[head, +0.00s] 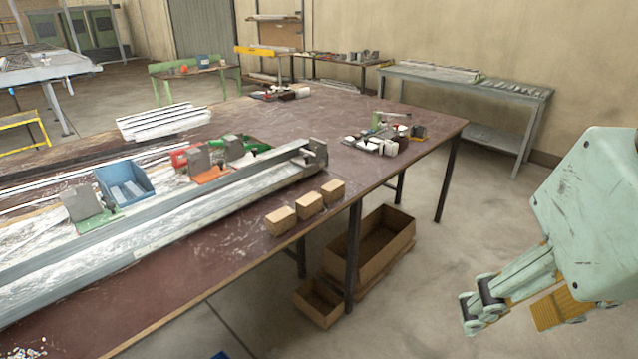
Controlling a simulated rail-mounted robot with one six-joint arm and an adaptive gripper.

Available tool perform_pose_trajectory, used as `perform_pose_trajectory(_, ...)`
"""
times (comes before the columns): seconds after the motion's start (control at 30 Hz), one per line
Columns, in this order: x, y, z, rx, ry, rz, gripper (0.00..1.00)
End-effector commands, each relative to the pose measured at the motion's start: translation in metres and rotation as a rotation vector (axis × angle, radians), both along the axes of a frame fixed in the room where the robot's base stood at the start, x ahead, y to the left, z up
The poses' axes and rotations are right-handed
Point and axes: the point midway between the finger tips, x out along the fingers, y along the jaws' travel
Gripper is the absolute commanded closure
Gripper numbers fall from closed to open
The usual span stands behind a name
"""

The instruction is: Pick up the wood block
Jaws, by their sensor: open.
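Three light-brown wood blocks sit in a slanting row near the front right edge of the dark red bench: a near block (280,221), a middle block (309,205) and a far block (333,191). The picture does not show which one is the task's block. My gripper (508,308) is at the lower right, off the bench and well right of the blocks. It is pale green with yellow-brown parts. It is open, and I see nothing held in it.
A long grey metal profile (200,205) lies along the bench left of the blocks. A blue bin (125,183) and several clamps stand behind it. Small hardware (380,140) lies at the bench's right. Two cardboard boxes, one large (387,262), one small (318,302), are below the edge.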

Motion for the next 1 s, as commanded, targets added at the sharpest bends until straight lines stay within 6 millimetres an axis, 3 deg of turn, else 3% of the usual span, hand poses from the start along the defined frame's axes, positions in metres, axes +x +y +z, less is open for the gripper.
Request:
perform_pose_trajectory(0.63, 0.004, 0.0, 0.003, -0.006, 0.002, 0.014, 0.56)
perform_pose_trajectory(0.87, 0.025, 0.0, 0.012, -0.037, 0.011, 0.078, 0.56)
perform_pose_trajectory(1.0, 0.046, 0.0, 0.022, -0.07, 0.019, 0.145, 0.56)
